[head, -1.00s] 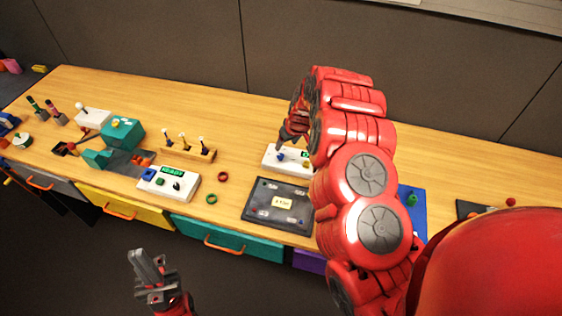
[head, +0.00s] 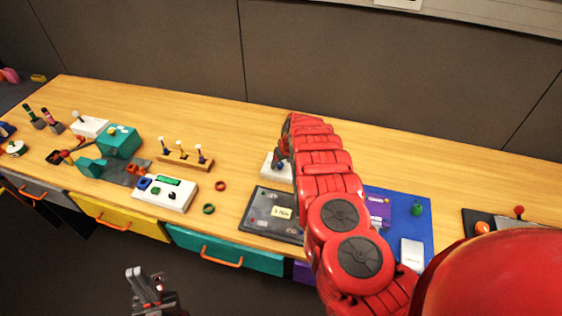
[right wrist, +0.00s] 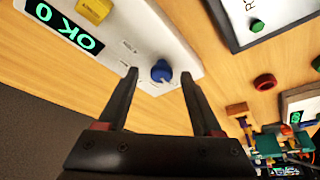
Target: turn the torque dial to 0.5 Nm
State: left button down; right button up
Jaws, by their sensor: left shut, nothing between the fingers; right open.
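A white panel (right wrist: 165,30) has a blue knob (right wrist: 161,71) with small printed marks around it, too small to read. In the head view, my right arm hides most of the white panel (head: 270,166). My left gripper (head: 146,276) is shut and empty, in front of the bench.
A dark tray with a small card (head: 282,212) lies in front of the white panel. Another white panel with a green display (head: 168,181) stands to the left. Two rings (head: 220,186) lie between. A blue mat (head: 418,206) is at right. Bare wood lies behind the panel.

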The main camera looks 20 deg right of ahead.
jog(key=shift+w+a+f, duration=0.1)
jog(key=shift+f, duration=0.05)
grip_shut()
dwell(0.4)
